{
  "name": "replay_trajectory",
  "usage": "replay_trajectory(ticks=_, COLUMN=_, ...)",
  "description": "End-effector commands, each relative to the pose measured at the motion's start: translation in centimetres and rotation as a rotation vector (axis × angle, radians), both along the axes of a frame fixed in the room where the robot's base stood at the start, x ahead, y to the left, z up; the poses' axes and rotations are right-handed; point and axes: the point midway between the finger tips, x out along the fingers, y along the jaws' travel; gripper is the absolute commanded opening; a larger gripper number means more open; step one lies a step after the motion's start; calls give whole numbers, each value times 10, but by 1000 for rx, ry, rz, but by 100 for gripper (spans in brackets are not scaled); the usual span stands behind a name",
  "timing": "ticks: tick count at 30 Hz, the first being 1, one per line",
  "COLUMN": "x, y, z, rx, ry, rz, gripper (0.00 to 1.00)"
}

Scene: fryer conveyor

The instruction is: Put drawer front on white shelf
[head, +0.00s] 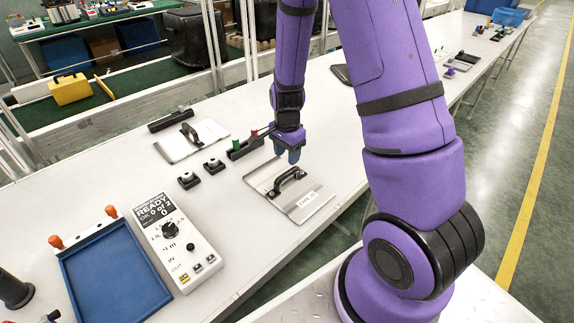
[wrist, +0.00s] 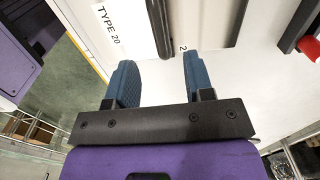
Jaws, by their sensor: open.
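A drawer front, a silver metal plate with a black bar handle and a "TYPE 20" label, lies flat on the long white surface (head: 228,229) in the head view (head: 272,197). In the wrist view the plate (wrist: 215,15) shows at the top, with its dark handle lined up between my fingers but beyond their tips. My gripper (head: 288,156) is open and empty, pointing down over the far side of the plate; its blue fingers also show in the wrist view (wrist: 157,75). I cannot tell its exact height. I cannot single out a separate white shelf.
A second handled plate (head: 207,132) lies farther back left. Small black blocks (head: 189,180) and a dark fixture with green and red parts (head: 243,148) sit near my gripper. A white control box (head: 187,250) and a blue tray (head: 70,272) stand front left.

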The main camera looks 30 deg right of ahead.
Motion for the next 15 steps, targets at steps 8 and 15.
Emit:
replay_trajectory(ticks=8, x=0, y=0, z=33, rx=0, ry=-2, rz=1, gripper=48)
replay_trajectory(ticks=15, x=-2, y=5, z=59, rx=10, ry=-24, rz=53, gripper=48)
